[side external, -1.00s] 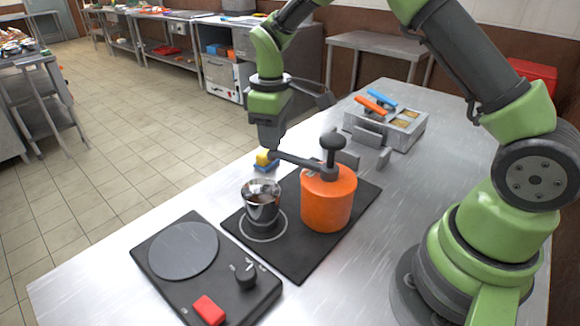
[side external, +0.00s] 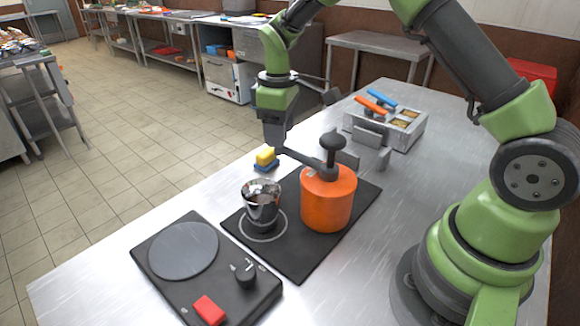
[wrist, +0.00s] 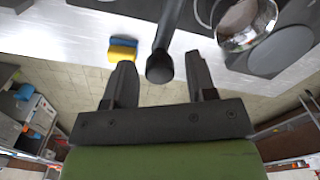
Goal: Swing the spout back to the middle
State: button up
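The spout (side external: 303,160) is a dark bar that reaches left from the top of the orange pot (side external: 328,203), below its black knob (side external: 333,142). Its outer end is at my gripper (side external: 275,145). In the wrist view the spout (wrist: 167,35) comes down between the two fingers of my gripper (wrist: 160,80). The fingers are apart, with a gap showing on each side of the round spout end; the right finger looks nearer. Contact cannot be made out. The spout points past the metal cup (side external: 262,208), not over it.
A yellow and blue sponge (side external: 266,159) lies near the table edge, close to the gripper. A hot plate unit (side external: 184,250) with a knob and red block is in front. A grey tray with orange and blue handles (side external: 415,132) stands behind.

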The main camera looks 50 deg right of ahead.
jog(key=shift+r, duration=3.45)
jog(key=shift+r, duration=0.1)
jog(key=shift+s+a+r, duration=0.1)
jog(key=shift+s+r, duration=0.1)
jog(key=shift+r, duration=0.15)
jog(key=s+a+r+m+t+y, duration=0.1)
jog(key=s+a+r+m+t, duration=0.15)
jog(key=s+r, duration=0.45)
jog(key=s+a+r+m+t, duration=0.2)
jog(key=s+r+m+t, duration=0.15)
jog(key=s, duration=0.45)
jog(key=s+a+f+m+t+y, duration=0.1)
jog(key=s+m, duration=0.2)
jog(key=s, duration=0.4)
jog(key=shift+s, duration=0.35)
